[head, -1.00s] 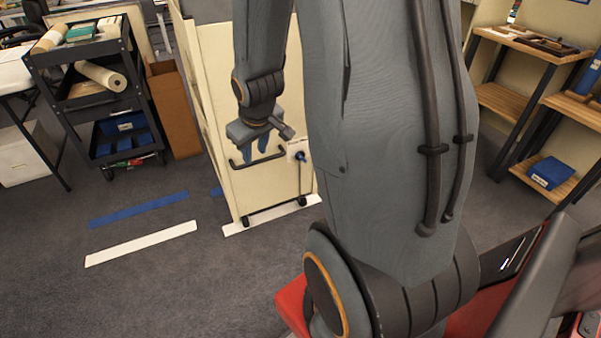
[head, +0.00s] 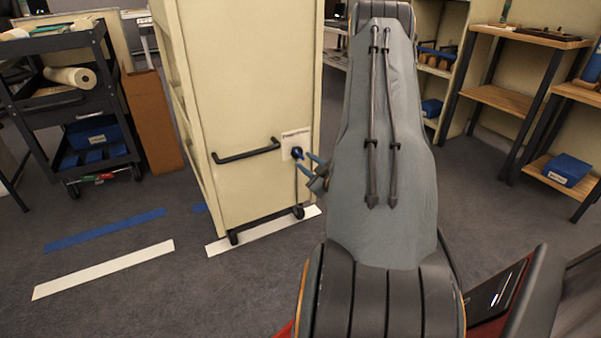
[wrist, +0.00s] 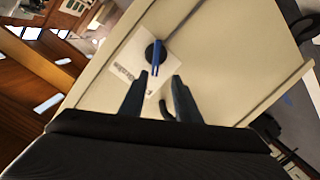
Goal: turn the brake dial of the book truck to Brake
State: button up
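The cream book truck (head: 240,100) stands in the middle of the head view, its end panel facing me, with a black handle bar (head: 246,154). Right of the handle, the blue brake dial (head: 297,153) sits on a white label plate (head: 295,137). In the wrist view the dial (wrist: 156,53) is a dark disc with a blue bar across it; the label's print is too small to read. My gripper (head: 316,168) is just right of the dial in the head view. In the wrist view my gripper (wrist: 162,78) is open and empty, its two fingers pointing toward the dial, apart from it.
A black cart (head: 75,100) with a paper roll and blue bins stands at the left, a brown board (head: 152,120) beside it. Wooden shelves (head: 520,98) stand at the right. Blue and white floor strips (head: 105,268) mark the open carpet.

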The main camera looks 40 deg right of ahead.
aim_at(301, 157)
jog(key=shift+t, duration=0.7)
jog(key=shift+w+d+f+b, duration=0.45)
jog(key=shift+w+d+b, duration=0.25)
jog(key=shift+w, duration=0.25)
jog(key=shift+w+d+f+b, duration=0.55)
jog(key=shift+w+b, duration=0.2)
jog(key=shift+w, duration=0.15)
jog(key=shift+w+d+f+b, duration=0.4)
jog(key=shift+w+d+b, duration=0.3)
jog(key=shift+w, duration=0.25)
jog(key=shift+a, duration=0.1)
grip_shut()
